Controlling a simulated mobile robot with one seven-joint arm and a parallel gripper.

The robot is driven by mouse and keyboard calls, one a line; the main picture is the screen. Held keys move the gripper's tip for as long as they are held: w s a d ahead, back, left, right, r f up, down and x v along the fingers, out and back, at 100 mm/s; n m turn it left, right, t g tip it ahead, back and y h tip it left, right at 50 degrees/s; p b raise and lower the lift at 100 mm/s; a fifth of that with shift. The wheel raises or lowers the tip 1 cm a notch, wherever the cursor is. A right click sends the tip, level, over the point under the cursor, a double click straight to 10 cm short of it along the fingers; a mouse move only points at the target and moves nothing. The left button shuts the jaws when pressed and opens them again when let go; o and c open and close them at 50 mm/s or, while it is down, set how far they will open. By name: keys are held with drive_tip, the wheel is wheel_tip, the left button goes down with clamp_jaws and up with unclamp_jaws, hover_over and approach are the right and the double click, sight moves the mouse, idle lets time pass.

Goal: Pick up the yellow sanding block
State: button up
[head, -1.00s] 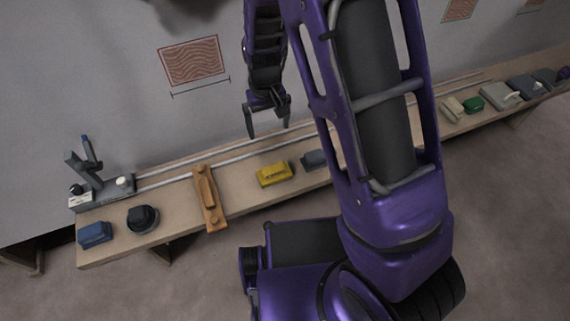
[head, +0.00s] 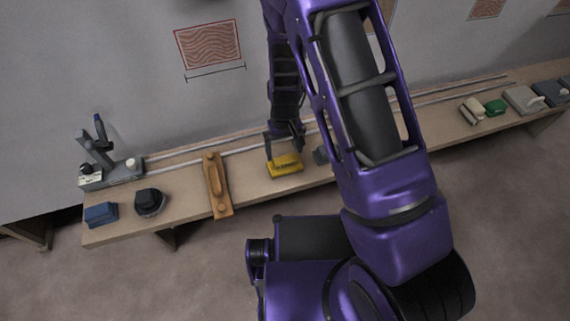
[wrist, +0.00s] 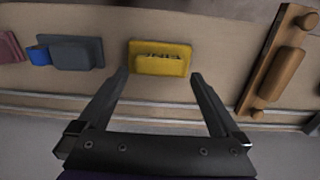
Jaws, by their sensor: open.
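The yellow sanding block (head: 285,166) lies flat on the bench in the head view, with its upper part partly behind my gripper. In the wrist view the yellow sanding block (wrist: 160,58) lies with dark lettering towards me, just beyond the fingertips. My gripper (head: 285,149) hangs over the block in the head view. In the wrist view my gripper (wrist: 159,75) is open, one finger near each lower corner of the block, with nothing between them. I cannot tell whether the fingertips touch the block.
A wooden long-board sander (head: 217,184) lies left of the block; it also shows in the wrist view (wrist: 278,66). A grey block (wrist: 76,53) with a blue end lies on the other side. A black round tool (head: 149,202) and a blue block (head: 101,214) are farther left.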

sight(285, 158)
wheel_tip(285, 158, down, 5)
drive_tip(key=shift+w+r+b, duration=0.1)
drive_tip(key=shift+w+b, duration=0.05)
drive_tip(key=shift+b, duration=0.2)
drive_tip(key=c, duration=1)
wheel_tip(285, 158, up, 10)
drive_tip(key=shift+p, duration=0.85)
drive_tip(key=shift+c, duration=0.2)
